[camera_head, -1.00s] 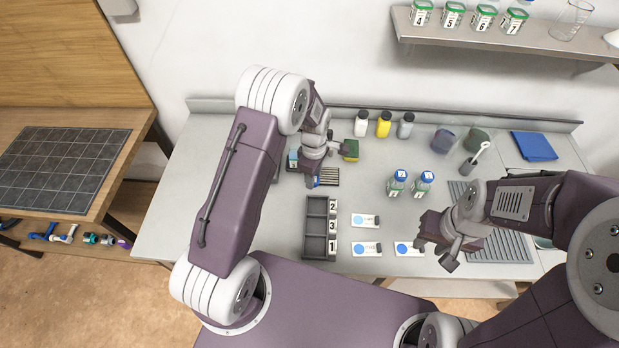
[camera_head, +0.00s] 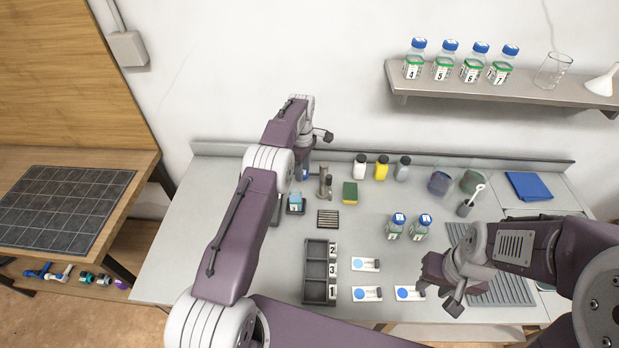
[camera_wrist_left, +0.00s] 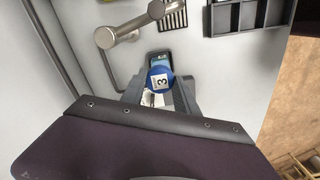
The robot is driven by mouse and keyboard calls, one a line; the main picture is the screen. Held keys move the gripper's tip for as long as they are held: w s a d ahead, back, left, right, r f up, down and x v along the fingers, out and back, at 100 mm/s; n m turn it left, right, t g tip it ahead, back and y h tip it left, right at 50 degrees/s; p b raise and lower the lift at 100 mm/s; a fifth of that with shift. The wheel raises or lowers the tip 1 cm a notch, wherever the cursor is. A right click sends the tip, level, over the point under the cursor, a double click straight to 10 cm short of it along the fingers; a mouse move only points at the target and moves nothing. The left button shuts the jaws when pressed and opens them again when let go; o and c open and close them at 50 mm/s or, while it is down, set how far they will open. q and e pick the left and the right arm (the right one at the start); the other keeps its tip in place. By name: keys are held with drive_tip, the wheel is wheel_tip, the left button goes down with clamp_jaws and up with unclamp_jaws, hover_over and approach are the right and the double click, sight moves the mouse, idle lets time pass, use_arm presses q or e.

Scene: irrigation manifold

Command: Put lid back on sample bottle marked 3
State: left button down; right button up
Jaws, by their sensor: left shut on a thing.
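A blue lid marked 3 (camera_wrist_left: 160,80) sits between the fingers of my left gripper (camera_wrist_left: 158,88), which is shut on it. A white label patch shows just below the lid; I cannot tell how much of a bottle is under it. In the head view the left gripper (camera_head: 305,171) is mostly hidden behind my arm, left of the tap. Two blue-capped sample bottles, one on the left (camera_head: 396,226) and one on the right (camera_head: 421,227), stand upright on the bench. My right gripper (camera_head: 441,290) is open and empty near the front edge.
A metal tap (camera_head: 325,183) stands close to the left gripper, with a small blue-topped item (camera_head: 296,202) nearby. Lidded bottles (camera_head: 443,62) stand on the shelf.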

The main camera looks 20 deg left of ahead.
sight(295, 191)
use_arm(q)
drive_tip(key=shift+w+a+f, duration=0.1)
drive_tip(key=shift+a+f, duration=0.15)
drive_tip(key=shift+a, duration=0.4)
drive_tip(key=shift+a+f, duration=0.35)
drive_tip(key=shift+f, duration=0.05)
drive_tip(key=shift+n, duration=0.3)
drive_tip(key=shift+s+a+f+b, duration=0.15)
drive_tip(key=shift+f+b, duration=0.45)
drive_tip(key=shift+f, duration=0.55)
drive_tip(key=shift+s+a+f+b, duration=0.15)
drive_tip(key=shift+f+b, duration=0.5)
drive_tip(key=shift+f, duration=0.5)
drive_tip(key=shift+s+a+f+b, duration=0.15)
drive_tip(key=shift+f+b, duration=0.45)
drive_tip(key=shift+f, duration=0.55)
drive_tip(key=shift+w, duration=0.1)
drive_tip(key=shift+f+b, duration=0.15)
drive_tip(key=shift+b, duration=0.35)
drive_tip(key=c, duration=0.8)
unclamp_jaws()
drive_tip(key=shift+c, duration=0.2)
